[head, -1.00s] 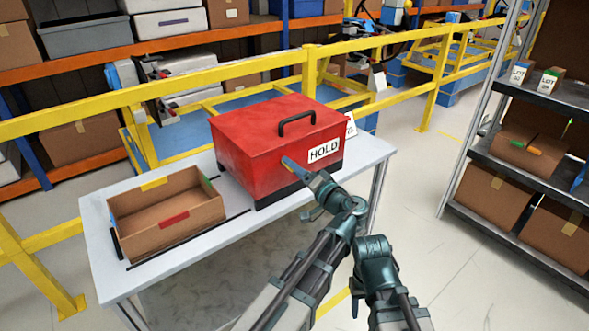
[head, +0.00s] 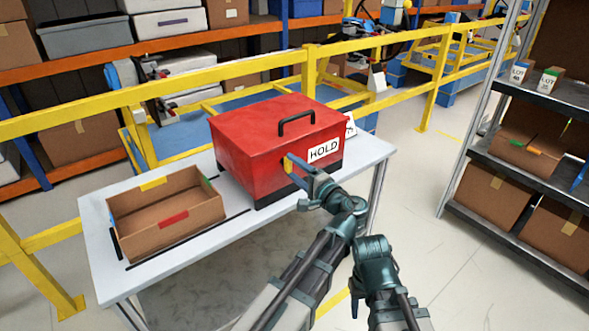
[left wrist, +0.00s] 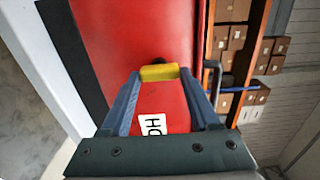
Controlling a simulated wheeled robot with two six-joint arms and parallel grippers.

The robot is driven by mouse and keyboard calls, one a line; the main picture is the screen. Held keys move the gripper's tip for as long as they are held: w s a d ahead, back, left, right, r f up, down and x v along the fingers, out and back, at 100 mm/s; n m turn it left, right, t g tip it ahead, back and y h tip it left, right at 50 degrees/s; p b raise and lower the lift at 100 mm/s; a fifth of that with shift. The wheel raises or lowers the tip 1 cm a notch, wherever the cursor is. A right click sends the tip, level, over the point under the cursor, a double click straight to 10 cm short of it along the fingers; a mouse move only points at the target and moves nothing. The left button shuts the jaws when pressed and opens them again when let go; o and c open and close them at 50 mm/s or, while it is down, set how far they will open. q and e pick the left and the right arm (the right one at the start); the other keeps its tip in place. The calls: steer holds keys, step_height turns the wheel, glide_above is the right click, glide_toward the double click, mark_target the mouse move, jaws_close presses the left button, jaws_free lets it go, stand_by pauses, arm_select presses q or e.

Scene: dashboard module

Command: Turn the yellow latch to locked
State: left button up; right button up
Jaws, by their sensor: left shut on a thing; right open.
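The yellow latch (head: 288,166) is on the front of the red box (head: 262,135), left of its HOLD label (head: 323,150). My left gripper (head: 296,165) is at the latch, its fingers pointing at the box front. In the left wrist view, the yellow latch (left wrist: 158,72) sits between the two blue fingertips of my left gripper (left wrist: 160,78), which is shut on it. The latch's pivot is mostly hidden by the gripper.
An open cardboard box (head: 165,213) stands on the white table (head: 105,278), left of the red box. A black handle (head: 296,122) rises from the red lid. A yellow railing (head: 225,72) runs behind the table. Grey shelving (head: 470,208) stands at the right.

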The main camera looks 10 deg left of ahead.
stand_by(0.4)
arm_select(q)
steer(key=o, duration=1.4)
steer(key=shift+c, duration=0.2)
